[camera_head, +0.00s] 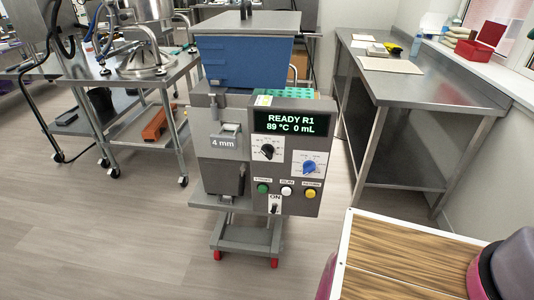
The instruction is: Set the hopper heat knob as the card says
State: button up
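The depositor (226,178) stands in the middle of the view, with a blue hopper (246,64) on top. Its control panel has a black knob (267,151) and, lower right, a blue knob (309,167), each on a white dial plate. The dial lettering is too small to read, so I cannot tell which is the heat knob. The display (283,122) reads "READY R1", "89 °C 0 mL". My gripper is not in view.
Green, white and yellow buttons (286,191) and a switch (275,206) marked ON sit below the knobs. A steel table (400,85) with papers stands right, a steel cart (135,75) left. A wood-topped surface (390,258) fills the lower right. The floor before the depositor is clear.

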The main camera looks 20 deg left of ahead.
aim_at(267, 149)
jog(key=j+z, duration=0.15)
jog(key=z, duration=0.25)
jog(key=j+z, duration=0.15)
jog(key=z, duration=0.3)
jog(key=j+z, duration=0.15)
jog(key=z, duration=0.25)
jog(key=j+z, duration=0.15)
jog(key=z, duration=0.25)
jog(key=l+z, duration=0.1)
jog(key=z, duration=1.9)
jog(key=i+j+z, duration=0.1)
jog(key=z, duration=2.25)
jog(key=l+z, duration=0.1)
jog(key=z, duration=1.8)
jog(key=i+z, duration=0.1)
jog(key=z, duration=1.35)
jog(key=k+l+z, duration=0.1)
jog(key=z, duration=1.3)
